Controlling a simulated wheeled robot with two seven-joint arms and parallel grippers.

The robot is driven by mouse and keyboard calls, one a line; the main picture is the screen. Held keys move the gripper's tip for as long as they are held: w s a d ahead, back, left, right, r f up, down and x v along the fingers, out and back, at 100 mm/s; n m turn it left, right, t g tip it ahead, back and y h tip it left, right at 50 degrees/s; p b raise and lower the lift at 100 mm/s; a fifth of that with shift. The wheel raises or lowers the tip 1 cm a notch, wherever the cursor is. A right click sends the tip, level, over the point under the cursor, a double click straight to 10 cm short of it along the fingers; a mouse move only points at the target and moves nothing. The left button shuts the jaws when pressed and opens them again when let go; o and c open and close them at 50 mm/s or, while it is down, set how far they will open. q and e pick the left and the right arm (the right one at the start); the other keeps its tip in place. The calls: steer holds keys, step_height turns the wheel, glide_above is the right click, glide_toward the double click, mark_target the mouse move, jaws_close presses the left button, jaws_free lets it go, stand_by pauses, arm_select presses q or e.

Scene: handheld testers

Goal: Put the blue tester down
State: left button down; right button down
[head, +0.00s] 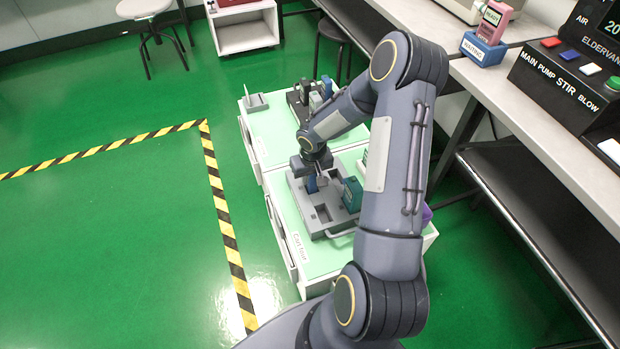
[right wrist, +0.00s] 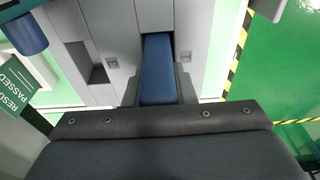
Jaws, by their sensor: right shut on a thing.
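The blue tester (head: 311,185) is held upright at the grey slotted tray (head: 322,228) on the cart. My right gripper (head: 314,174) is above the tray, shut on the blue tester. In the right wrist view the blue tester (right wrist: 158,68) shows between the two fingers, its far end at a slot in the grey tray (right wrist: 112,45). I cannot tell how deep it sits in the slot. My left gripper is not in view.
A teal tester (head: 352,195) stands in the tray's right side, close to my gripper. Empty slots show in the tray. A second cart section behind holds a dark tray (head: 299,106) with testers. A pink tester (head: 493,22) stands in a blue holder (head: 484,50) on the bench.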

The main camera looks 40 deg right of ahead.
steer(key=shift+f, duration=0.2)
steer(key=c, duration=1.2)
jaws_free()
steer(key=shift+r, duration=0.15)
